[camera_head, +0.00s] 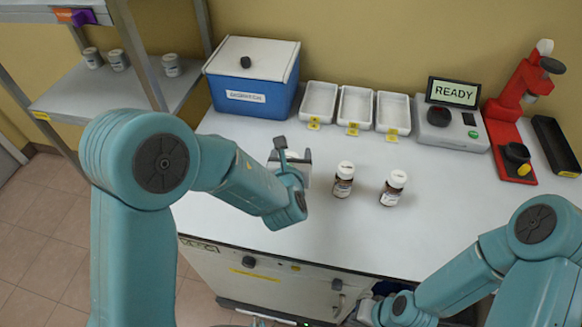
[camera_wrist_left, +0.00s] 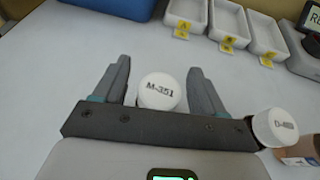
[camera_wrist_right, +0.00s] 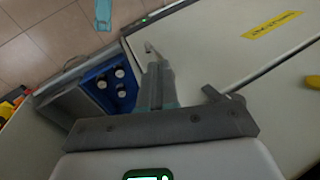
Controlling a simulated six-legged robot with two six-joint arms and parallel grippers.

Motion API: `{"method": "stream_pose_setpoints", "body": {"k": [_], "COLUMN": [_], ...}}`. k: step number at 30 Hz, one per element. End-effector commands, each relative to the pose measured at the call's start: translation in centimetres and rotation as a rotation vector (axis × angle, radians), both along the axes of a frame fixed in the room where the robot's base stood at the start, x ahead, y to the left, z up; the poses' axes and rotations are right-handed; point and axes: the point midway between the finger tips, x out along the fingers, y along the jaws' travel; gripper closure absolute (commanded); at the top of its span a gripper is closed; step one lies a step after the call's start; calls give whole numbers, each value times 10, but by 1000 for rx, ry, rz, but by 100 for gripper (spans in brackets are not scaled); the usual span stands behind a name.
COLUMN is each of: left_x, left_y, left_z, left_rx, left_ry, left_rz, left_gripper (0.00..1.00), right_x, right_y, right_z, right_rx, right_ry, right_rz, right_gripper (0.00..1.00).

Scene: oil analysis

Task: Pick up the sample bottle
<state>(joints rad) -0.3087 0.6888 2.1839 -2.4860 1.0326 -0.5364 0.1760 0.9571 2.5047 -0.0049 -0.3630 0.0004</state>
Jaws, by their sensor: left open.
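Two brown sample bottles with white caps stand upright on the white bench. One is the left bottle (camera_head: 344,180), the other the right bottle (camera_head: 393,188). My left gripper (camera_head: 291,158) is open and left of the left bottle in the head view. In the left wrist view, a cap marked M-351 (camera_wrist_left: 160,92) appears between the two spread fingers (camera_wrist_left: 160,85), with no contact visible. A cap starting with D (camera_wrist_left: 275,127) lies outside the right finger. My right gripper (camera_wrist_right: 160,85) is low at the cabinet front; its finger spacing is unclear.
Behind the bottles are a blue box (camera_head: 250,92), white trays (camera_head: 318,103), a device reading READY (camera_head: 452,120) and a red press (camera_head: 512,125). A blue crate (camera_wrist_right: 97,78) holding bottles sits in an open drawer below. The bench front is clear.

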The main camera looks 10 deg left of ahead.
Motion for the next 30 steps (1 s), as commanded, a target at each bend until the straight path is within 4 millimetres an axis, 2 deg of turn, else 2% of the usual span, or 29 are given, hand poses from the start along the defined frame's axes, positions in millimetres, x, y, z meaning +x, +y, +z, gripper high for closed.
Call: {"method": "stream_pose_setpoints", "body": {"k": [8,11,12,14,24,28,30], "left_x": [5,5,5,4,5,5,5], "left_y": [1,1,1,1,1,1,0], "left_z": [-2,-2,-2,-2,2,15,30], "left_rx": [0,0,0,0,1,-1,-3], "left_ry": [0,0,0,0,-2,-5,-8], "left_rz": [0,0,0,0,1,1,1], "left_gripper": [29,58,71,88,89,89,89], "right_x": [0,0,0,0,0,0,0], "right_y": [0,0,0,0,0,0,0], "right_z": [1,1,1,1,1,0,0], "right_rx": [0,0,0,0,0,0,0], "right_ry": [1,1,1,1,0,0,0], "right_rz": [0,0,0,0,0,0,0], "right_gripper": [100,100,100,100,100,100,100]}}
